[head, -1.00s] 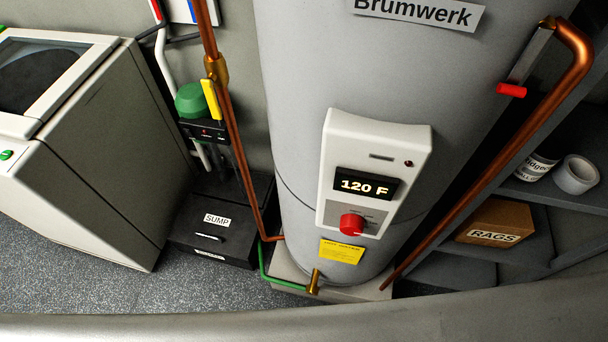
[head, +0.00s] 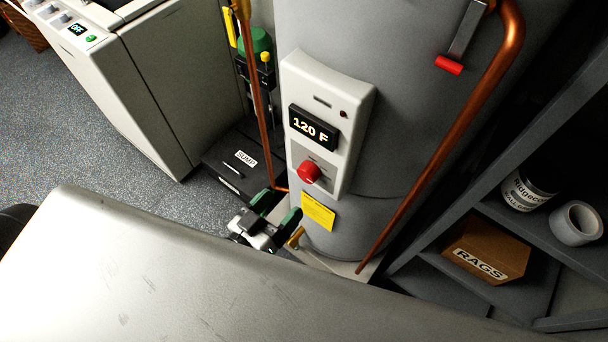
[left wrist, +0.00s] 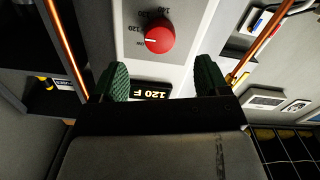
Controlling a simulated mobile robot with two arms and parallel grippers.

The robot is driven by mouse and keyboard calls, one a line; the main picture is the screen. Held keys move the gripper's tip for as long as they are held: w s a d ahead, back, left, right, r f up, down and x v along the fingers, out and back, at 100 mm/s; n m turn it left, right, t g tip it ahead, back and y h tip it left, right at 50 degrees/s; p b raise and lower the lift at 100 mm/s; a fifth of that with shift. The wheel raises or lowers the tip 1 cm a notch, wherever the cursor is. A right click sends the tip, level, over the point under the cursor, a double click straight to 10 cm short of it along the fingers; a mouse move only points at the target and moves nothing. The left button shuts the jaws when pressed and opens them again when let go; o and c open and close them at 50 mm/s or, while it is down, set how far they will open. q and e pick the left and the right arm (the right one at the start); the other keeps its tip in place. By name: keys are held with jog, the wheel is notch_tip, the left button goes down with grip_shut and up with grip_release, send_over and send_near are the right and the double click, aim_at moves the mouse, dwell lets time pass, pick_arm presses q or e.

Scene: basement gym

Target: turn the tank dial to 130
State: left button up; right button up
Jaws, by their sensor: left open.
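The red dial (head: 309,172) sits on the white control panel (head: 357,105) of the grey tank (head: 405,150). The display (head: 314,127) above it reads 120 F. In the left wrist view the dial (left wrist: 160,39) lies ahead of my fingertips, between their lines, with a white pointer mark toward its left side near the printed 120. The display also shows there (left wrist: 150,91), partly covered by my gripper. My left gripper (head: 278,209), with green fingers, is open and empty, below and left of the dial in the head view. My right gripper is out of view.
Copper pipes run left (head: 256,100) and right (head: 440,150) of the tank. A yellow label (head: 318,211) is below the panel. A black sump box (head: 232,160) stands left. A shelf with a rags box (head: 487,250) is at right. A grey metal surface (head: 150,270) fills the foreground.

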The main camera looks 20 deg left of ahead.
aim_at(305, 179)
pick_arm(q)
jog(key=p+x, duration=0.1)
jog(key=x, duration=0.6)
jog(key=shift+w+d+p, duration=0.15)
jog(key=shift+w+p, duration=0.1)
jog(key=shift+p, duration=0.1)
jog(key=shift+w+d, duration=0.15)
jog(key=shift+w, duration=0.3)
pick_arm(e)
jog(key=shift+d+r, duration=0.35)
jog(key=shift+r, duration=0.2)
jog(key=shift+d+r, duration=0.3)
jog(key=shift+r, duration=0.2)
pick_arm(q)
jog(key=c, duration=0.9)
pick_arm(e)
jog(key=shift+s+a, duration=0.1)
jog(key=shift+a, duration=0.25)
